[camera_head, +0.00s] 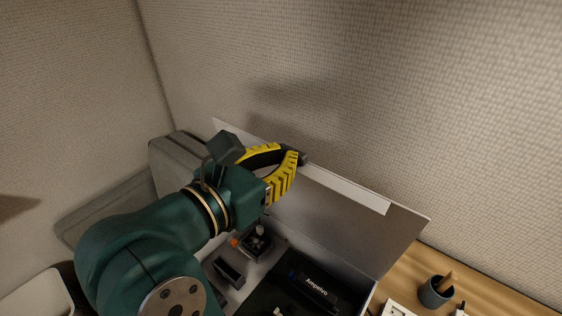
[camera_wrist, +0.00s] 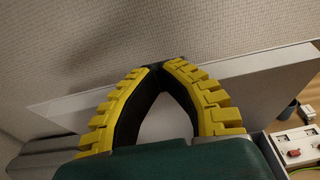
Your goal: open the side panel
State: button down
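A pale panel (camera_head: 375,235) with a white top strip stands upright along the back of an open compartment. It also shows in the wrist view as a long pale board (camera_wrist: 265,95) crossing behind my fingers. My gripper (camera_head: 300,157) has yellow ribbed fingers and is at the panel's top edge. In the wrist view the fingertips (camera_wrist: 158,67) meet, with the fingers bowed apart lower down. I see nothing clearly held between the tips. I cannot tell whether they touch the panel. My arm hides the left part of the panel and compartment.
The compartment holds a dark box with white lettering (camera_head: 315,287) and a small joystick-like control (camera_head: 257,240). A wooden desk (camera_head: 480,290) with a pen cup (camera_head: 436,291) lies to the right. A grey padded seat (camera_head: 175,160) is at left. A textured wall stands close behind.

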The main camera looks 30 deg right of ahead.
jog(key=shift+w+d+r, duration=0.1)
jog(key=shift+w+d, duration=0.1)
jog(key=shift+d, duration=0.3)
jog(key=shift+a+r, duration=0.1)
